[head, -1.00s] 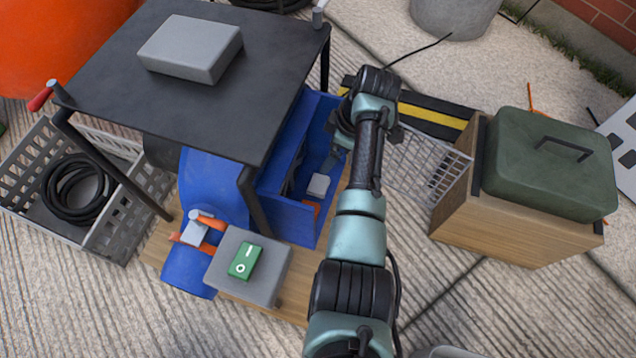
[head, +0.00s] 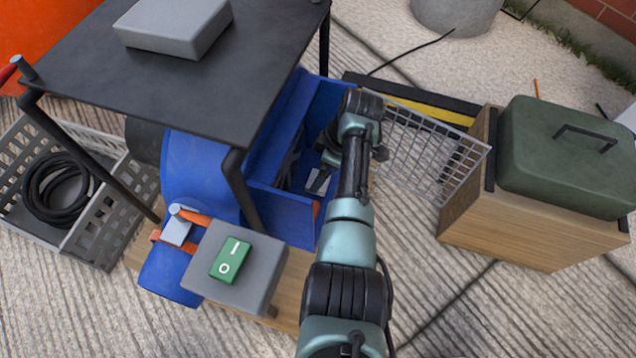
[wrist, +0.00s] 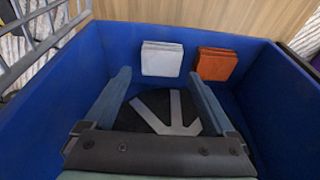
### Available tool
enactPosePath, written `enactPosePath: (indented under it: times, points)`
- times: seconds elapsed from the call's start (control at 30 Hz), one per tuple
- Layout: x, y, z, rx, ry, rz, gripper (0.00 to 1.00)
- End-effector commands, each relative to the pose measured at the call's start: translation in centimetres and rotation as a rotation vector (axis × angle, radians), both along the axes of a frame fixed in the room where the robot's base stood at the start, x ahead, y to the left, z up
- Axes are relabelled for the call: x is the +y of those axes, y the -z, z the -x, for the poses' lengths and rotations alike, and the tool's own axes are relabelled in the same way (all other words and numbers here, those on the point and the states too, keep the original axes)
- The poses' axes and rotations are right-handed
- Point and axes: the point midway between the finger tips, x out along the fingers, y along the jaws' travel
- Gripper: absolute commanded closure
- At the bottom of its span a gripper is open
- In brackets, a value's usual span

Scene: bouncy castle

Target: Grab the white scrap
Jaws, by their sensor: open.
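The white scrap (wrist: 162,58) is a small folded stack lying in the blue bin (wrist: 275,85), near its far wall in the wrist view. In the head view the bin (head: 283,215) stands beside the black table, and the white scrap (head: 317,181) shows only partly beside my arm. My gripper (wrist: 160,76) is open and empty, its two fingers pointing into the bin. In the wrist view the white scrap lies just beyond the fingertips, between their lines. I see no contact with it.
An orange folded scrap (wrist: 215,64) lies right of the white one. A black round thing with pale strips (wrist: 165,112) lies below the fingers. The bin walls are close around. A wire basket (head: 425,150) and a wooden box with a green case (head: 565,155) stand right.

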Motion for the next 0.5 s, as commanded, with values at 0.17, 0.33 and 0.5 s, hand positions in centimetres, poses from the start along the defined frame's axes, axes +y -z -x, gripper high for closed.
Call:
enactPosePath:
  times: [0.17,0.33,0.5]
  points:
    - [0.3,3.0,0.1,0.0,-0.001,0.0,0.1]
    - [0.6,3.8,-0.1,-0.001,-0.001,0.0,0.1]
    - [0.6,3.6,0.0,-0.001,0.0,0.0,0.1]
